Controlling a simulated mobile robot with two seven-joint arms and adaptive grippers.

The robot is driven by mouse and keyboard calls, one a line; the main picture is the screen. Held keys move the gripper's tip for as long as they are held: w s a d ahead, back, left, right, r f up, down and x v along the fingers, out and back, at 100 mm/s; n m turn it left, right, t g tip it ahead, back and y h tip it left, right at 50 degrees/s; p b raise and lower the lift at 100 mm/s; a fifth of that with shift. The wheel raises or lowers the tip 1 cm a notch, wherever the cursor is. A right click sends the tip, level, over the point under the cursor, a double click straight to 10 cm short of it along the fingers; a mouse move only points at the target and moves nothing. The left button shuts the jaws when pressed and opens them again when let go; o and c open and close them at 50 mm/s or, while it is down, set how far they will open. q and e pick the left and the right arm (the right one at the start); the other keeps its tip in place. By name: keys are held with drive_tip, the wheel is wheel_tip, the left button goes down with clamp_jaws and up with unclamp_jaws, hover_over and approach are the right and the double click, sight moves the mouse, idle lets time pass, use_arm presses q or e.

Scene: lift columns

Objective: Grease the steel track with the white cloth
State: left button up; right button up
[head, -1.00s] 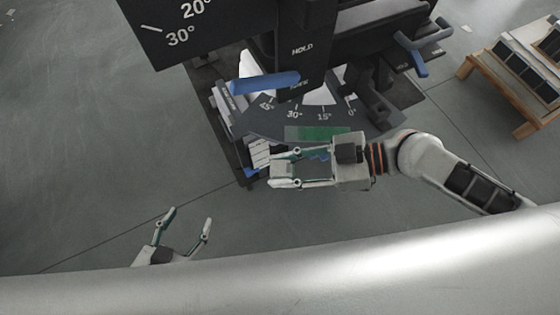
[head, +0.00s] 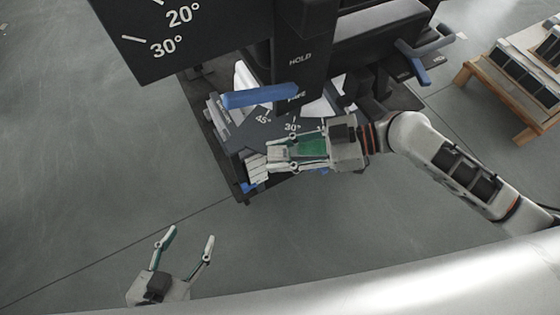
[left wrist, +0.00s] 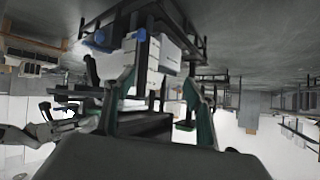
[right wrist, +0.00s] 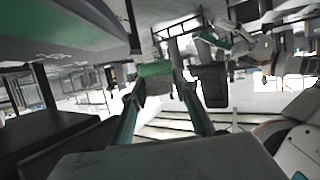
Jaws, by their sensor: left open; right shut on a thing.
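My right gripper (head: 278,155) reaches in from the right over the front of the black machine. Its fingers are closed in on something small, which I cannot make out clearly. A pale patch shows near its fingertips in the head view. In the right wrist view a small green and grey piece (right wrist: 156,78) appears between the fingertips. I cannot tell whether this is the white cloth. The steel track cannot be made out for certain. My left gripper (head: 190,240) is open and empty at the lower left, apart from the machine; its spread fingers show in the left wrist view (left wrist: 164,65).
A white ribbed thing (head: 256,168) lies by the fingertips. A wooden stand (head: 470,70) is at right. Floor at left is clear.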

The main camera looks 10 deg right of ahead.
drive_tip(key=w, duration=0.1)
drive_tip(key=w+f+b, duration=0.1)
drive_tip(key=w+b, duration=0.1)
drive_tip(key=shift+w+d+f, duration=0.25)
drive_tip(key=shift+f, duration=0.1)
drive_tip(key=shift+w+d+f, duration=0.1)
drive_tip(key=shift+w, duration=0.5)
drive_tip(key=shift+w+b, duration=0.25)
drive_tip(key=shift+b, duration=0.1)
use_arm(q)
drive_tip(key=d+r, duration=0.1)
drive_tip(key=w+d+r, duration=0.1)
drive_tip(key=d, duration=0.1)
drive_tip(key=shift+w+n+t+h, duration=0.2)
drive_tip(key=shift+n+t+h, duration=0.1)
drive_tip(key=shift+n+h, duration=0.1)
drive_tip(key=shift+w+r, duration=0.1)
drive_tip(key=shift+r, duration=0.05)
use_arm(e)
drive_tip(key=shift+w, duration=0.1)
use_arm(q)
drive_tip(key=shift+a, duration=0.15)
drive_tip(key=shift+s+f, duration=0.5)
drive_tip(key=shift+f, duration=0.15)
use_arm(e)
drive_tip(key=shift+f, duration=0.2)
drive_tip(key=shift+d, duration=0.15)
